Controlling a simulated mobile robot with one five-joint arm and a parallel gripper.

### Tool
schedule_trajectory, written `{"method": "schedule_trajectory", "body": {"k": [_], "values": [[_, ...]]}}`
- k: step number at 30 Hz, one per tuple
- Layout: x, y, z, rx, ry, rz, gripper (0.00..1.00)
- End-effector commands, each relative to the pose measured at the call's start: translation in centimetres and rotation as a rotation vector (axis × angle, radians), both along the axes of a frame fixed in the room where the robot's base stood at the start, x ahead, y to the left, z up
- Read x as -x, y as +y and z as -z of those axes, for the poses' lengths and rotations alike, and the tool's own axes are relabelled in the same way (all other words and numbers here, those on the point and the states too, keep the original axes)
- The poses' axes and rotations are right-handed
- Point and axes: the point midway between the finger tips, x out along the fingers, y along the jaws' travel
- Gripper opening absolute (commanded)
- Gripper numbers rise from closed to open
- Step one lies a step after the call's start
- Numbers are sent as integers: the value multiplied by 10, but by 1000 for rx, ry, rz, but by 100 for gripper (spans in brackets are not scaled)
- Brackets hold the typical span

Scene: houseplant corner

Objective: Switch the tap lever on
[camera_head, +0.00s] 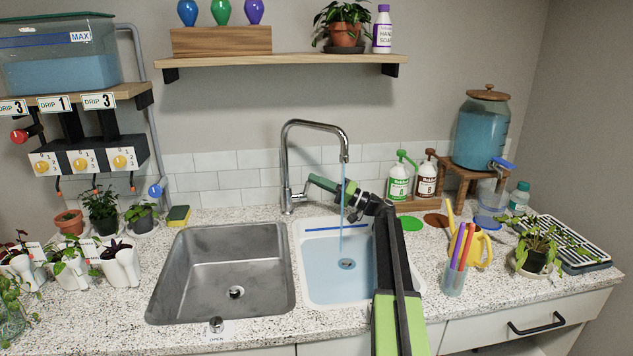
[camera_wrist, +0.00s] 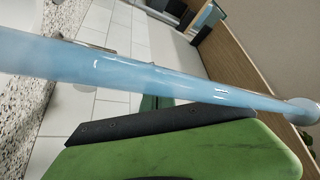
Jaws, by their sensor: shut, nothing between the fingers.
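The chrome tap (camera_head: 285,165) rises behind the two sinks, its spout curving over the right basin. Its small lever (camera_head: 298,196) sits low on the tap's base; its exact angle is hard to tell. A blue water stream (camera_head: 341,228) runs from the spout into the right basin (camera_head: 322,285). My gripper (camera_head: 320,183) is shut and empty, just right of the lever; I cannot tell whether they touch. In the wrist view, the stream (camera_wrist: 150,78) crosses in front of my green finger (camera_wrist: 185,150), and the spout's end (camera_wrist: 303,110) is at the right.
The steel left basin (camera_head: 225,265) is empty. Green and brown pump bottles (camera_head: 398,182) stand right of the tap. A sponge (camera_head: 178,216) lies left of it. A pen cup (camera_head: 455,275) and yellow watering can (camera_head: 475,247) stand on the right counter. A wooden shelf (camera_head: 285,60) hangs above.

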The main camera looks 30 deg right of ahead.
Motion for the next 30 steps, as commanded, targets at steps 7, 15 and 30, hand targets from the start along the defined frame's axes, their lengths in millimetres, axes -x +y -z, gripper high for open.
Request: {"method": "schedule_trajectory", "body": {"k": [7, 15, 30], "values": [[3, 3, 3, 9, 2, -12, 0], [23, -20, 16, 7, 2, -6, 0], [51, -55, 28, 0, 1, 3, 0]]}}
